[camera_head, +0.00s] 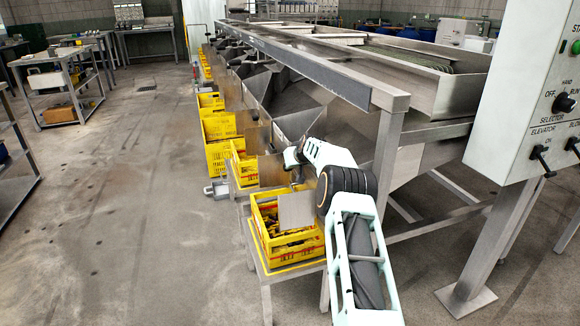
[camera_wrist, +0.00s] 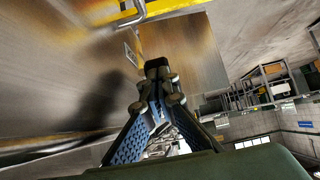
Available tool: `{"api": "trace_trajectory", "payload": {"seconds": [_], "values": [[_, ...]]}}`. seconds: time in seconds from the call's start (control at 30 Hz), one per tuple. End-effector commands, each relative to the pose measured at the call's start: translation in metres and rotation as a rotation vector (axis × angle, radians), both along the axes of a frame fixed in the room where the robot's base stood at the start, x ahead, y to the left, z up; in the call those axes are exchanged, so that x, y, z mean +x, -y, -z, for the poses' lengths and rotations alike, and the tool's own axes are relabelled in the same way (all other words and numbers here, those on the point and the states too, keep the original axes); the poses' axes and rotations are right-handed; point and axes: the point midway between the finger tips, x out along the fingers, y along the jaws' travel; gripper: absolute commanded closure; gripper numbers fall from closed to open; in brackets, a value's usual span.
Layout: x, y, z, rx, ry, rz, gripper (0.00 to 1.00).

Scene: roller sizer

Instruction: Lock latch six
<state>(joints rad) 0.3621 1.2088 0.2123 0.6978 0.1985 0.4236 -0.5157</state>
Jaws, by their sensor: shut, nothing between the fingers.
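My gripper (camera_wrist: 158,72) is shut and empty in the wrist view, its dark fingertips together in front of a smooth metal panel (camera_wrist: 185,50). A small slotted metal plate (camera_wrist: 131,52) sits on this panel, just left of the fingertips. A bent grey metal rod or handle (camera_wrist: 133,14) shows beyond them at the top, by a yellow edge (camera_wrist: 85,15). I cannot tell which part is latch six; no number is readable. The fingers look apart from the rod; contact with the panel is unclear. In the head view my arm reaches in beside the sizer, and the gripper is hard to make out.
The long metal sizer (camera_head: 340,80) runs away from me, with yellow crates (camera_head: 219,157) along its left side. A near crate (camera_head: 262,240) stands on a metal stand under a grey flap (camera_head: 297,211). A control box (camera_head: 520,110) is at right.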

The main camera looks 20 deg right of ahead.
Motion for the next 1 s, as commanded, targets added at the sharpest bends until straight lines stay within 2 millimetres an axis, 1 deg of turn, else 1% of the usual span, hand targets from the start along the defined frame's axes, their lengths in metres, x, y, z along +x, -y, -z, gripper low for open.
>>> {"api": "trace_trajectory", "payload": {"seconds": [0.2, 0.33, 0.43, 0.57, 0.6, 0.77, 1.0], "values": [[0.000, 0.000, 0.002, 0.000, 0.000, 0.000, 1.00], [0.000, -0.002, -0.006, -0.001, 0.001, -0.001, 1.00], [-0.001, -0.005, -0.021, -0.001, 0.003, -0.001, 1.00], [-0.003, -0.012, -0.050, -0.003, 0.004, -0.003, 1.00], [-0.008, -0.010, -0.036, 0.001, -0.003, -0.002, 1.00], [-0.020, -0.010, -0.029, 0.001, 0.000, 0.000, 1.00], [-0.043, -0.010, -0.014, 0.001, 0.001, 0.001, 1.00]]}}
